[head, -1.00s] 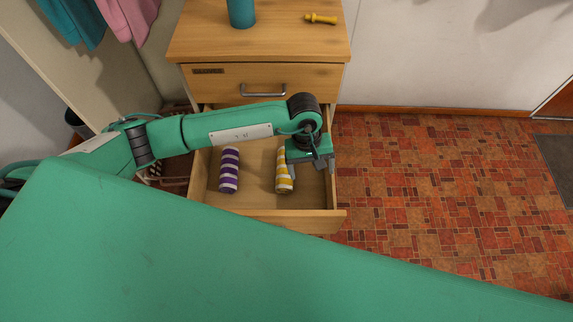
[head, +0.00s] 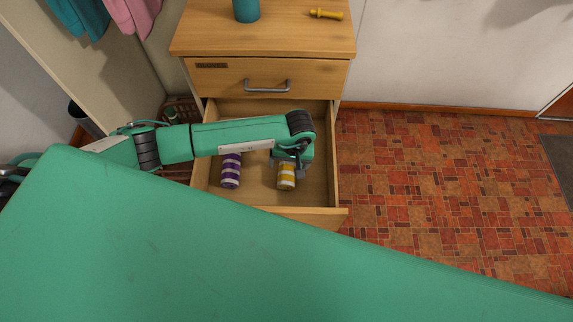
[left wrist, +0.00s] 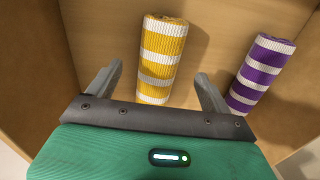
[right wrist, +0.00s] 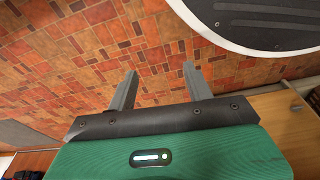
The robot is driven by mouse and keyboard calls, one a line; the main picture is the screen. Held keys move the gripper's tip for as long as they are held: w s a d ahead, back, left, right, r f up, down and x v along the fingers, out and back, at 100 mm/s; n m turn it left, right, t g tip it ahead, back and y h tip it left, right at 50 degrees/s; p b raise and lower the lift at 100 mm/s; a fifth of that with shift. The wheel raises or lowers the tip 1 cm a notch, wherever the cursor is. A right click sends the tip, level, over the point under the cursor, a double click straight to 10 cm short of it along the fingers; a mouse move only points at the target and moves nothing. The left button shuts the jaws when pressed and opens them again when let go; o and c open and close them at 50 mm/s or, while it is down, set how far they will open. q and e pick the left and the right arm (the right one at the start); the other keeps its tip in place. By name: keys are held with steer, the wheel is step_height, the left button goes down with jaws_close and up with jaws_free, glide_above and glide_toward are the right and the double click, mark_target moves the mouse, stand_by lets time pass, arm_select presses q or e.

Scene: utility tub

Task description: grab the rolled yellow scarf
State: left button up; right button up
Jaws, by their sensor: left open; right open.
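The rolled yellow scarf (head: 286,177), with yellow and white stripes, lies in the open drawer (head: 333,190). Its far part is hidden by my left gripper (head: 290,168) in the head view. In the left wrist view the yellow scarf (left wrist: 162,58) lies between the two spread fingers of my left gripper (left wrist: 160,88), which is open and not closed on it. I cannot tell how far above the scarf the fingers are. My right gripper (right wrist: 157,88) is open and empty over the tiled floor in the right wrist view.
A rolled purple and white scarf (head: 231,172) lies left of the yellow one; it also shows in the left wrist view (left wrist: 262,72). The drawer walls are close around. A teal cup (head: 246,10) and a yellow tool (head: 326,14) are on the cabinet top.

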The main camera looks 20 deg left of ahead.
mark_target(287, 168)
arm_select(q)
steer(key=f, duration=0.4)
steer(key=shift+s+a, duration=0.25)
steer(key=shift+a, duration=0.05)
steer(key=c, duration=1.1)
steer(key=shift+c, duration=0.2)
